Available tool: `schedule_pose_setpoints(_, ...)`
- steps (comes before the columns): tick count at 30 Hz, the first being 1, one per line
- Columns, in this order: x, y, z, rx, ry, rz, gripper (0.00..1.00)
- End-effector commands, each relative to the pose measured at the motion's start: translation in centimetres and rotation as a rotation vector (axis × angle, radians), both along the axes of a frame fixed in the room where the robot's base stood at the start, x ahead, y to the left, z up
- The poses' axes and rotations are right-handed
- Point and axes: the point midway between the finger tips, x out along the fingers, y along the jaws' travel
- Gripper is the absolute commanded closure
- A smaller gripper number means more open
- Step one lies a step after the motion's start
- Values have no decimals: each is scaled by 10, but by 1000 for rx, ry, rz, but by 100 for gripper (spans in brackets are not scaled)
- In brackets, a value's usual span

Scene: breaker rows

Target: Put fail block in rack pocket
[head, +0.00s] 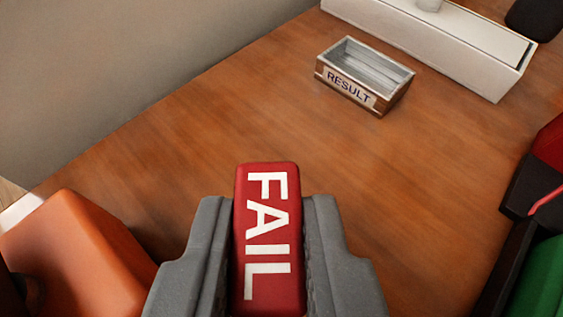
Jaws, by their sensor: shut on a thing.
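The fail block (285,222) is red with white letters reading FAIL. My gripper (268,235) is shut on it, with one grey finger on each side. The block sticks out a little past the fingertips, and its lower end runs to the bottom edge of the picture. The rack pocket (384,98) is a small open box with a RESULT label on its front. It stands on the wooden table at the upper right, apart from the block, and looks empty inside.
A long white box (455,52) stands behind the pocket on the wooden table (215,130). An orange object (75,255) is at the lower left. Black, red and green things (545,275) line the right edge. The table between gripper and pocket is clear.

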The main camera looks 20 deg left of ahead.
Motion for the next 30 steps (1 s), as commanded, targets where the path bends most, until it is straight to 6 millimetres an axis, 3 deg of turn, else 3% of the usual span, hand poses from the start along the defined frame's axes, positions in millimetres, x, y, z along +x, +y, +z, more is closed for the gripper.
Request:
schedule_pose_setpoints(8, 13, 3, -4, 0, 1, -1, 100)
schedule_pose_setpoints(15, 12, 2, -38, 1, 3, -3, 100)
schedule_pose_setpoints(26, 12, 2, -39, 1, 2, -3, 100)
schedule_pose_setpoints(27, 12, 2, -38, 1, 2, -3, 71)
schedule_pose_setpoints(28, 12, 2, -38, 1, 2, -3, 63)
schedule_pose_setpoints(30, 12, 2, -38, 1, 2, -3, 61)
